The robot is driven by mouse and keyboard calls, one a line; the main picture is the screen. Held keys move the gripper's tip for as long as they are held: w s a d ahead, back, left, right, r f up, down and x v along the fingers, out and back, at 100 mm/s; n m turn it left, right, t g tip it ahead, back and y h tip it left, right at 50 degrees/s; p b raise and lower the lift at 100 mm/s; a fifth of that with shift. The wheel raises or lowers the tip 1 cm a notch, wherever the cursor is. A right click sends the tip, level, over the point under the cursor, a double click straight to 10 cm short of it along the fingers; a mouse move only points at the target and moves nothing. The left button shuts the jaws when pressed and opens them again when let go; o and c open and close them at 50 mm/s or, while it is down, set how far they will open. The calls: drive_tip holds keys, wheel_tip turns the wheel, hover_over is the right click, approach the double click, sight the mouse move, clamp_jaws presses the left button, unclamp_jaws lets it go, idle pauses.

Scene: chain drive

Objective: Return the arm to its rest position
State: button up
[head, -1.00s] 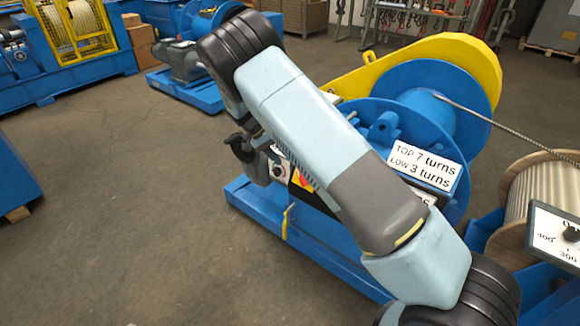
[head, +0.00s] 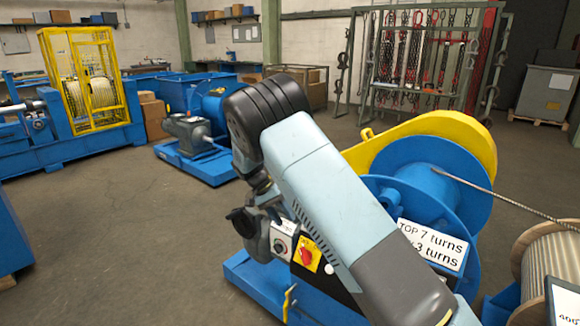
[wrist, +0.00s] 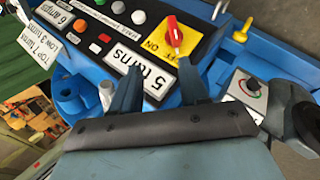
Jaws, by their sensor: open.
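My arm crosses the middle of the head view, in front of the blue winch (head: 430,185) with its yellow guard (head: 440,127). My gripper shows in the wrist view (wrist: 160,88) with its two dark fingers spread apart and nothing between them. It faces the winch's black control panel, which carries a red rotary switch on a yellow plate (wrist: 160,42) and a "5 turns" label (wrist: 128,66). In the head view the gripper's fingers are hidden behind my arm. The red switch also shows in the head view (head: 306,256), just beside my arm.
A dial box (wrist: 245,90) sits beside the panel. A rope reel (head: 552,262) stands at the right, with a rope running to the winch drum. A blue motor unit (head: 195,135) and a yellow cage (head: 85,80) stand behind left.

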drive_tip(key=s+d+r+t+y, duration=0.1)
drive_tip(key=s+d+r+y, duration=0.1)
drive_tip(key=s+d+r, duration=0.35)
drive_tip(key=s+d+r+y, duration=0.25)
drive_tip(key=d+r, duration=0.45)
drive_tip(key=r, duration=0.4)
drive_tip(key=s+d+r+t+y, duration=0.1)
drive_tip(key=s+d+r, duration=0.3)
drive_tip(key=d+r, duration=0.35)
drive_tip(key=s+d+r+n+t, duration=0.1)
drive_tip(key=s+d, duration=0.3)
drive_tip(key=s, duration=0.8)
drive_tip(key=s+d+r+n+t+y, duration=0.1)
drive_tip(key=s+d+r+t, duration=0.2)
drive_tip(key=s, duration=1)
drive_tip(key=shift+s+d+r+n+t, duration=0.2)
drive_tip(key=shift+d+r+n+t, duration=0.15)
drive_tip(key=shift+r+t, duration=0.45)
